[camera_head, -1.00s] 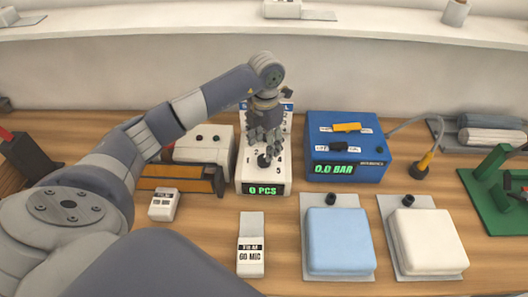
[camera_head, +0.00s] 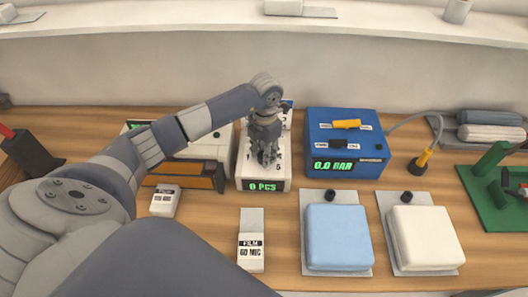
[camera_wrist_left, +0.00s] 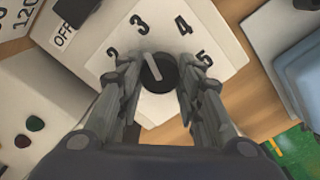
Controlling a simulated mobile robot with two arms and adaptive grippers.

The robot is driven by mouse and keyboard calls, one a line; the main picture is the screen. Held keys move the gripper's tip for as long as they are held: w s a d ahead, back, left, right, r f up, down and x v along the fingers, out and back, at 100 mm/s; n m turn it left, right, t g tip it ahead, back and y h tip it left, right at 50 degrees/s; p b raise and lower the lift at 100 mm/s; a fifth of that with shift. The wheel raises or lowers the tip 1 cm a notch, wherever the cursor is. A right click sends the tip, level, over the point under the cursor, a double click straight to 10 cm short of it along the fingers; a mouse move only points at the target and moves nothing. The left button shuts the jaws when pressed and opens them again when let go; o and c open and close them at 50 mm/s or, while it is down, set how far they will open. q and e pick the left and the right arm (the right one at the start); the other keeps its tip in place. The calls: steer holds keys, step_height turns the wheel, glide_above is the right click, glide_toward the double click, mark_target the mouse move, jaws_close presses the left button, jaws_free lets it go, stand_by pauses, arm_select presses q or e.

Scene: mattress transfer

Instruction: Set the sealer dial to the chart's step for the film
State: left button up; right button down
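The white sealer box (camera_head: 247,169) reads "0 PCS" on its front display. Its black dial (camera_wrist_left: 160,75) shows in the left wrist view, with the pale pointer line aimed up-left, roughly toward the 3. The numbers 2, 3, 4 and 5 are visible around it. My left gripper (camera_head: 264,160) is over the dial and hides it in the head view. In the left wrist view its fingers (camera_wrist_left: 158,72) stand apart, one on each side of the dial; firm contact is not clear. A film card (camera_head: 251,253) reads "FILM 60 MIC". My right gripper is not in view.
A blue box (camera_head: 345,146) reading "0.0 BAR" stands right of the sealer. Blue (camera_head: 338,240) and white (camera_head: 425,238) cushions lie in front. A small card (camera_head: 165,201) lies to the left, and a green stand (camera_head: 487,190) is at the far right. The left arm covers the left side.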

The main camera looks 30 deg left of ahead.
arm_select(q)
steer(key=shift+a+b, duration=0.1)
steer(key=shift+b, duration=0.3)
steer(key=m+b, duration=0.4)
steer(key=b, duration=0.1)
steer(key=shift+f+m, duration=0.15)
steer(key=shift+m, duration=0.25)
steer(key=m+b, duration=0.3)
steer(key=shift+m, duration=0.3)
steer(key=shift+r+m+b, duration=0.25)
steer(key=shift+m+b, duration=0.25)
steer(key=shift+m, duration=0.2)
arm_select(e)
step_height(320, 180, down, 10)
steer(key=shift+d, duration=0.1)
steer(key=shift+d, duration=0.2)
arm_select(q)
steer(key=o, duration=1.1)
steer(key=shift+c, duration=0.2)
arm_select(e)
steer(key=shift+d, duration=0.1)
